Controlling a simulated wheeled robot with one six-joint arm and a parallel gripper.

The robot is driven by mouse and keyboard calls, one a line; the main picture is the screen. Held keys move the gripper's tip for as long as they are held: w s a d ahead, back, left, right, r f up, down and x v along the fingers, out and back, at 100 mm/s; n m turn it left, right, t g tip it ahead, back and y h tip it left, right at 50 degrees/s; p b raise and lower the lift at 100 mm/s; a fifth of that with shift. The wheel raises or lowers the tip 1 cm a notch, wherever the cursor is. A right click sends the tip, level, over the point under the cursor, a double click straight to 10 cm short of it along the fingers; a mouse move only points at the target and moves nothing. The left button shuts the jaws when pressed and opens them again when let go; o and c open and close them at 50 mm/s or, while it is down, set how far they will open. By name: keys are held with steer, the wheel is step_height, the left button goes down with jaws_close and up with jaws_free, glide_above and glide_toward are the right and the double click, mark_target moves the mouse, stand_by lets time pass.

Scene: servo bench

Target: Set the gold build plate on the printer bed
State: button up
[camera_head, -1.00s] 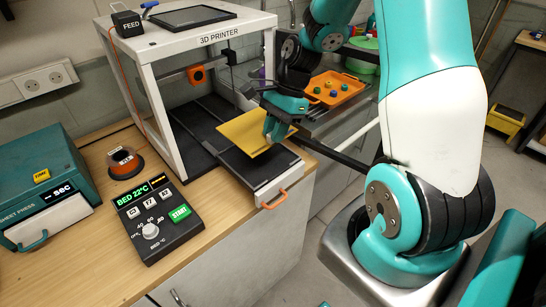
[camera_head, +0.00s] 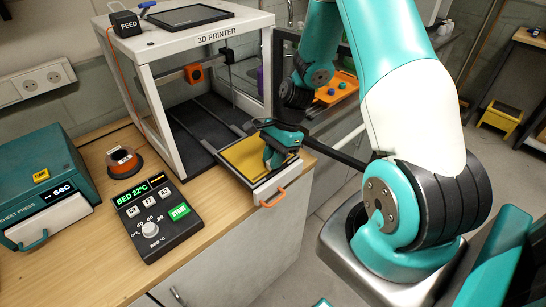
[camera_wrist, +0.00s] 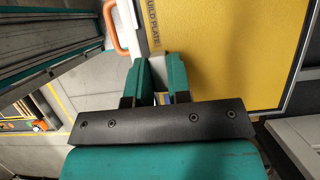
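The gold build plate (camera_head: 246,156) lies flat, or nearly so, over the front of the printer bed (camera_head: 218,128), which is slid out of the 3D printer. A dark bed rim shows around the plate in the wrist view. My gripper (camera_head: 271,160) is at the plate's right edge, pointing down. In the wrist view my gripper (camera_wrist: 158,72) has its two fingers close together at the plate's lettered edge (camera_wrist: 225,50), with a narrow grey piece between them. The fingers seem shut on this edge, though the contact itself is hidden.
The 3D printer frame (camera_head: 150,75) stands behind. An orange handle (camera_head: 272,197) sticks out at the bed's front. An orange tray (camera_head: 335,92) is behind my arm.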

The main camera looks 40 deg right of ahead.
steer(key=o, duration=0.4)
steer(key=b+v, duration=0.2)
steer(key=v, duration=1)
steer(key=s+a+r+n, duration=0.1)
steer(key=a+r+n, duration=0.35)
steer(key=a, duration=0.25)
steer(key=s+a+r+n, duration=0.2)
steer(key=a+r+n, duration=0.1)
steer(key=a+n, duration=0.3)
steer(key=s+a+r+n, duration=0.1)
steer(key=s+a+n, duration=0.3)
steer(key=s+a+r+n, duration=0.2)
steer(key=s+a+n, duration=0.2)
steer(key=s+n, duration=0.1)
steer(key=s+a+r+n, duration=0.1)
steer(key=s+a+n, duration=0.3)
steer(key=n, duration=0.1)
steer(key=shift+s+a+r+h, duration=0.15)
steer(key=shift+a+r+h, duration=0.15)
steer(key=shift+a, duration=0.1)
